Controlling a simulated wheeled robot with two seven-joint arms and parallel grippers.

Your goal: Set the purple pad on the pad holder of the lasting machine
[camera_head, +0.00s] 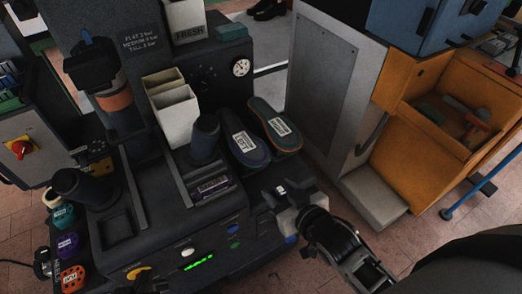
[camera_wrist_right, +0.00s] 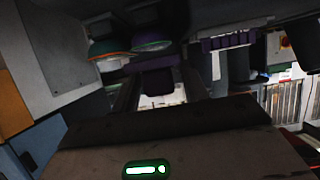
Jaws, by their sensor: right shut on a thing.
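The lasting machine (camera_head: 165,235) fills the left and middle of the head view. My right gripper (camera_head: 281,189) is near its right front, in front of the two shoe parts. In the right wrist view, the gripper (camera_wrist_right: 157,88) is shut on a dark piece with purple edges, which looks like the purple pad (camera_wrist_right: 157,79). The pad is hard to make out in the head view. A dark head with an orange band (camera_head: 115,100) hangs above the machine's left track. I cannot tell which part is the pad holder. My left gripper is not in view.
Two shoe parts with white labels (camera_head: 244,142) lie on the machine's right. Pale bins (camera_head: 177,115) stand behind a dark post (camera_head: 205,137). Round teal, purple (camera_head: 67,244) and orange pieces sit at the lower left. A grey cabinet (camera_head: 325,85) stands at the right.

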